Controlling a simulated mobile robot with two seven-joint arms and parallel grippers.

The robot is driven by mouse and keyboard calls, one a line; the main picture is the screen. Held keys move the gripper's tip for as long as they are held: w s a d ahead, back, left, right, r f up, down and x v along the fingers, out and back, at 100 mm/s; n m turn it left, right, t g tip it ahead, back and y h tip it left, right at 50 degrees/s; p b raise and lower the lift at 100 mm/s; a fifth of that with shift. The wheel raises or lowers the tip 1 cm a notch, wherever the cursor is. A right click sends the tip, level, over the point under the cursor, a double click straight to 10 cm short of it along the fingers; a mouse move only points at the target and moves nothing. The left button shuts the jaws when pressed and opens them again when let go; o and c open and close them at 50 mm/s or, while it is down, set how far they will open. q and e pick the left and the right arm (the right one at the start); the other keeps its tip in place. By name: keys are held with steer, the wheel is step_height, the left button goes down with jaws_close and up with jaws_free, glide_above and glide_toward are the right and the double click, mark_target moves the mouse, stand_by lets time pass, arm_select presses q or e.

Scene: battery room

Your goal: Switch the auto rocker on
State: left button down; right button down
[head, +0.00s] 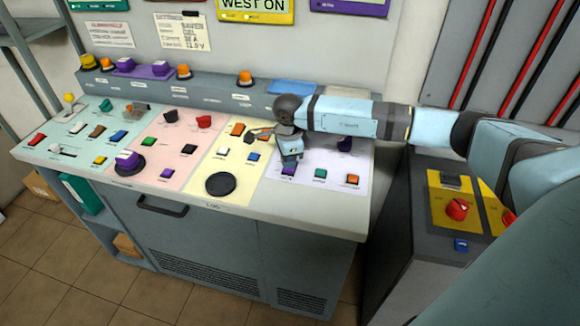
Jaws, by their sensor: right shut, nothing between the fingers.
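A control desk (300,205) carries colored panels with several small rockers, buttons and knobs. Their labels are too small to read, so I cannot tell which one is the auto rocker. My right gripper (290,164) comes in from the right and points down at the lilac panel (327,160). It is shut and empty. Its tip is just above or at a purple control (288,170); I cannot tell whether they touch. A green control (320,173) and an orange one (353,179) sit to its right. My gripper and arm hide the panel's upper part. My left gripper is not in view.
A black disc (220,184) lies on the yellow panel. Orange and purple beacons line the raised back ledge.

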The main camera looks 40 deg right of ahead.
steer(key=shift+f+b, duration=0.6)
steer(key=shift+f, duration=0.25)
steer(key=shift+s+r, duration=0.1)
stand_by(0.3)
steer(key=shift+r+p, duration=0.6)
steer(key=shift+r, duration=0.3)
steer(key=shift+r+p, duration=1.15)
steer(key=shift+r, duration=1.4)
